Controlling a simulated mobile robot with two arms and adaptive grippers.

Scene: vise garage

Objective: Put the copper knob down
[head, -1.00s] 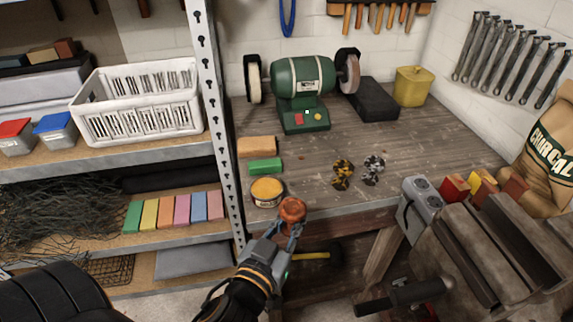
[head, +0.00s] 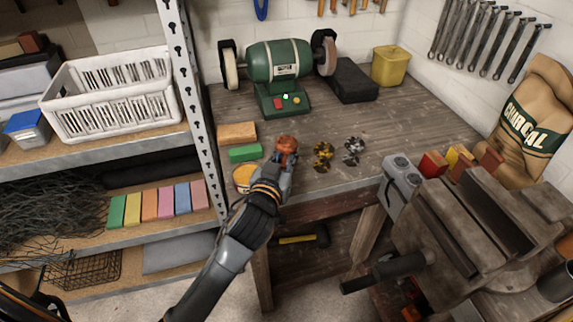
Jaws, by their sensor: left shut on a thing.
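The copper knob (head: 287,144) is a reddish-brown round piece at the tip of my left gripper (head: 281,160). My left gripper is shut on it, over the front part of the wooden workbench (head: 400,140). I cannot tell whether the knob touches the bench top. A yellow-and-black knob (head: 323,155) and a silver-and-black knob (head: 354,150) lie just to the right of it. My right gripper is not in view.
A green bench grinder (head: 279,75) stands behind. A vise (head: 480,230) is at the right. The bench middle is clear.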

